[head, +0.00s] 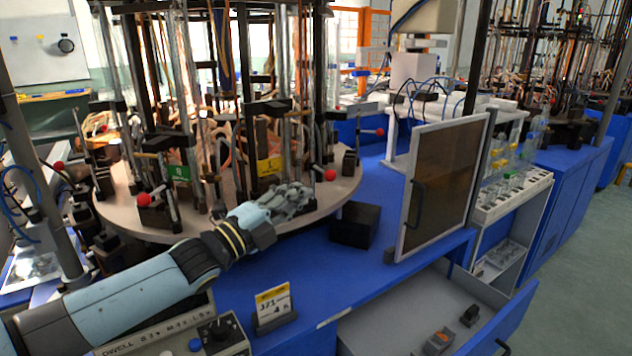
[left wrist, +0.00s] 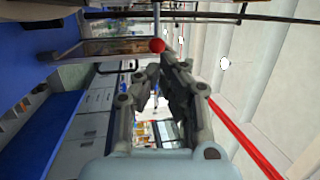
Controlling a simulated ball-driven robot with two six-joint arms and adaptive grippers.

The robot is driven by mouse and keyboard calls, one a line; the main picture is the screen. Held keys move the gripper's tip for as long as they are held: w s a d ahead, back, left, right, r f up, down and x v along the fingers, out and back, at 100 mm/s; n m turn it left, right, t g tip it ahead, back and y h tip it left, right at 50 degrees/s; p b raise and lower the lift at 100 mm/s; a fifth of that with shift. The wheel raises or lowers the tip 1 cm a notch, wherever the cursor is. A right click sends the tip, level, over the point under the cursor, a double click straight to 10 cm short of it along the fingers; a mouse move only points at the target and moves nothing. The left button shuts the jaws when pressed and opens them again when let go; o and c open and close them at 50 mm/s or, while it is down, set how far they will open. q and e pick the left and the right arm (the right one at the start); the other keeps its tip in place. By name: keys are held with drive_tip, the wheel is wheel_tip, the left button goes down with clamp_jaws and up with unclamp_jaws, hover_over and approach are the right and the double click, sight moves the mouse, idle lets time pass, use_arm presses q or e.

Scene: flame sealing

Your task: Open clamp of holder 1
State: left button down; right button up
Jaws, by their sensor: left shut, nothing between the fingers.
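A round turntable (head: 235,224) carries several upright holders with metal rods and black clamps. A yellow label (head: 270,166), its mark too small to read surely, is on the front holder; I cannot confirm which one is holder 1. A red ball-ended clamp handle (head: 330,174) sticks out to the right of that label. My left gripper (head: 298,193) is shut and empty at the turntable's front, below and left of this ball. In the left wrist view a red ball (left wrist: 157,45) appears just beyond the fingertips (left wrist: 166,66), with no visible grip on it. My right gripper is out of view.
Another red ball handle (head: 144,199) sits by a green label (head: 180,173) at the left. A black box (head: 355,226) stands on the blue bench right of the gripper. A framed dark panel (head: 440,185) stands farther right, above an open drawer (head: 400,305).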

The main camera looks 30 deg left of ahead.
sight(326, 176)
use_arm(q)
drive_tip(key=p+x, duration=0.1)
drive_tip(key=x, duration=0.3)
drive_tip(key=shift+r, duration=0.2)
drive_tip(key=shift+w+d, duration=0.15)
drive_tip(key=shift+w, duration=0.4)
